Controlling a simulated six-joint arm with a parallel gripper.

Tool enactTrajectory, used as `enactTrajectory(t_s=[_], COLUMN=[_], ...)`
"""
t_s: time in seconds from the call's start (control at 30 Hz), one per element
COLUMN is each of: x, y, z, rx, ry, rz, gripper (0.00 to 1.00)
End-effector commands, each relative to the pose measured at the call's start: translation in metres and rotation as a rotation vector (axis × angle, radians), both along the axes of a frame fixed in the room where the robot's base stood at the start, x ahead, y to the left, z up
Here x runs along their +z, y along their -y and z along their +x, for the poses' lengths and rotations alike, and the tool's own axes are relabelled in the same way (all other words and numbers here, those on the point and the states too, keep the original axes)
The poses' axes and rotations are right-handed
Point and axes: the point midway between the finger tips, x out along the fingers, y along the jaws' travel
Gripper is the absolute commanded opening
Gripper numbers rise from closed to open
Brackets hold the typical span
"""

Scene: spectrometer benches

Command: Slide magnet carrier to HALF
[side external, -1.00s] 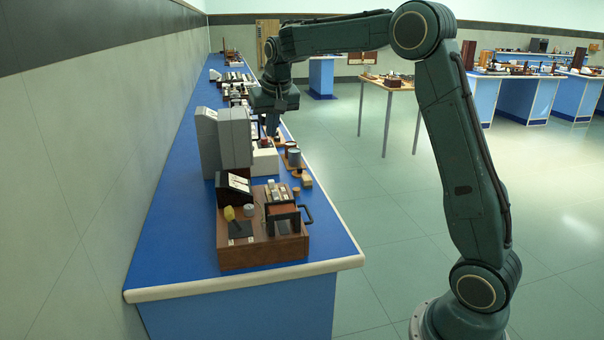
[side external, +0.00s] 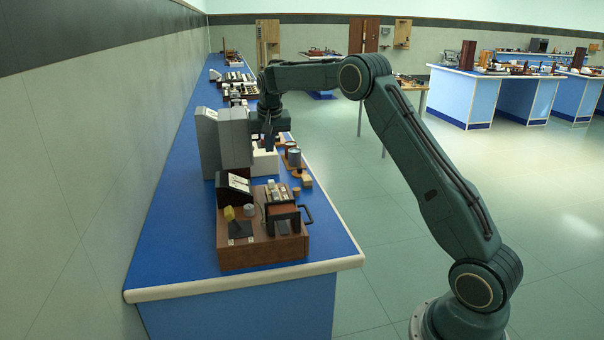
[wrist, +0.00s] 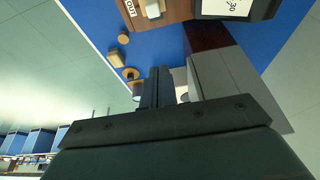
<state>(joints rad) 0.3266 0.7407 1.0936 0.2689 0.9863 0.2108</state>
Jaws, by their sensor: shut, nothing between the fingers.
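A brown wooden apparatus (side external: 262,252) stands at the near end of the blue bench. On its right side is a dark frame with a black handle (side external: 306,213), which looks like the magnet carrier; its exact slide position is too small to tell. The wooden apparatus also shows at the top edge of the wrist view (wrist: 172,10), mostly cut off. My gripper (side external: 268,146) is beyond the apparatus, above the bench and beside the grey cabinet, apart from the carrier. In the wrist view my gripper (wrist: 158,72) has its fingers together with nothing between them.
A tall grey cabinet (side external: 235,138) stands close left of my gripper. A dark sloped meter (side external: 234,188) sits behind the apparatus. Small wooden blocks (side external: 306,180) and a round stand (side external: 293,158) lie along the bench's right edge. Bare blue bench (side external: 175,230) lies left of the apparatus.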

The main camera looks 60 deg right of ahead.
Motion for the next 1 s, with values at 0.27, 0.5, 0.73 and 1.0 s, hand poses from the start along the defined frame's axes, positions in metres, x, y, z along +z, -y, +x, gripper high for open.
enactTrajectory(t_s=[0.27,0.5,0.73,1.0], x=[-0.025,-0.058,-0.086,-0.09], y=[0.006,0.014,0.021,0.014], z=[0.005,0.013,0.021,0.013], rx=[0.0,0.0,0.0,0.001], ry=[-0.003,-0.002,-0.001,-0.001], rz=[0.001,0.001,0.001,0.0], gripper=[0.0,0.0,0.0,0.0])
